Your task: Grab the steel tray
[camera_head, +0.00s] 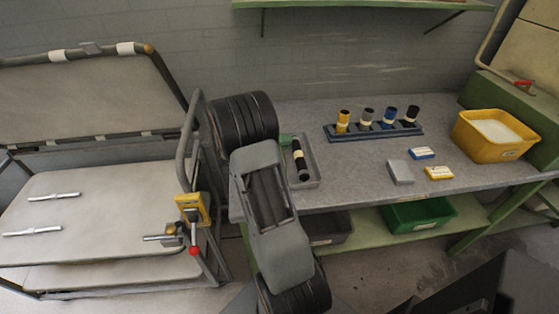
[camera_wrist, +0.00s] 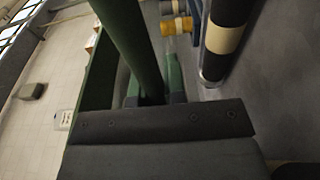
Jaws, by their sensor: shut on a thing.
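The steel tray (camera_head: 314,168) is a narrow grey tray at the left end of the workbench in the head view. A black cylinder with a cream band (camera_head: 299,158) lies in it. The banded cylinder also shows large in the wrist view (camera_wrist: 226,38). My gripper (camera_head: 286,141) is at the tray's left side, mostly hidden behind my arm; a bit of green shows there. In the wrist view my gripper (camera_wrist: 155,92) is shut on the tray's edge, though the contact itself is hard to see.
A blue rack (camera_head: 375,133) with several coloured cylinders stands at the back of the bench (camera_head: 350,188). Small boxes (camera_head: 439,173) and a yellow bin (camera_head: 490,150) are to the right. A green bin (camera_head: 418,213) is on the lower shelf. A cart (camera_head: 90,200) stands left.

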